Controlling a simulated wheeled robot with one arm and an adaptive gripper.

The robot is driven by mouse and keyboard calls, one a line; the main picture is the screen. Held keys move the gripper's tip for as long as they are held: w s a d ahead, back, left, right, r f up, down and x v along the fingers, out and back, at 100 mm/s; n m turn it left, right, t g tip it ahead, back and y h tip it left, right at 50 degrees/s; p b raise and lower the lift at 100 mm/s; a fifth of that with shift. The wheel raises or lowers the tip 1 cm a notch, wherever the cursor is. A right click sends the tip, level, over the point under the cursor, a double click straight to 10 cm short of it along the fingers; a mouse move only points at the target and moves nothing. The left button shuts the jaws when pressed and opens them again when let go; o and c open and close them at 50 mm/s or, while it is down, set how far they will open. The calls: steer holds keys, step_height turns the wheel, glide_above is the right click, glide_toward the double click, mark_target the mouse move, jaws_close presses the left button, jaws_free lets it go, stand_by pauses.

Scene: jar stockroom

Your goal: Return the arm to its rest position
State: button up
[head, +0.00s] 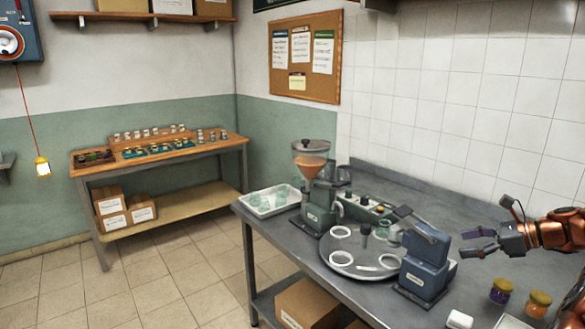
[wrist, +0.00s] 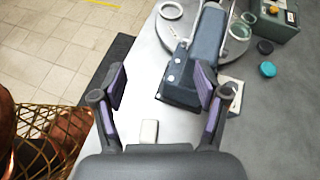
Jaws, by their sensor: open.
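My gripper (head: 474,243) is at the right of the head view, above the grey metal counter (head: 432,318). Its two fingers are spread with nothing between them. In the wrist view the open gripper (wrist: 164,98) is over the counter, with a small white block (wrist: 149,131) below and between the fingers. My copper-coloured arm enters from the right edge of the head view. The gripper is to the right of a blue-grey machine (head: 425,262) and looks apart from it.
A round turntable (head: 345,262) with white rings, a hopper machine (head: 318,207) and a white tray (head: 262,205) of jars stand on the counter. Two lidded jars (head: 501,290) (head: 538,303) and the white block (head: 459,319) are near the front right. A wooden bench (head: 160,150) stands behind; the floor between is clear.

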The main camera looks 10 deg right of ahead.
steer(key=s+a+n+g, duration=0.2)
steer(key=a+n+g, duration=0.3)
steer(key=a, duration=1.4)
steer(key=s+a+f+n+g+h+b, duration=0.2)
steer(key=s+a+n, duration=0.6)
steer(key=a, duration=0.4)
steer(key=s+a+f+n+g+h, duration=0.1)
steer(key=s+a+f+n+h, duration=0.15)
steer(key=s, duration=0.35)
steer(key=s+a+f+n+g+h, duration=0.1)
steer(key=s+a+f+n, duration=0.15)
steer(key=s, duration=0.35)
steer(key=s+d+f+n+h, duration=0.1)
steer(key=s+f+n+h, duration=0.1)
steer(key=s, duration=0.5)
steer(key=s+d+f+n+h+b, duration=0.1)
steer(key=s+f+n+h, duration=0.1)
steer(key=s+n, duration=0.3)
steer(key=shift+s+f+g+b, duration=0.3)
steer(key=shift+s+f+g, duration=0.1)
steer(key=shift+s, duration=0.7)
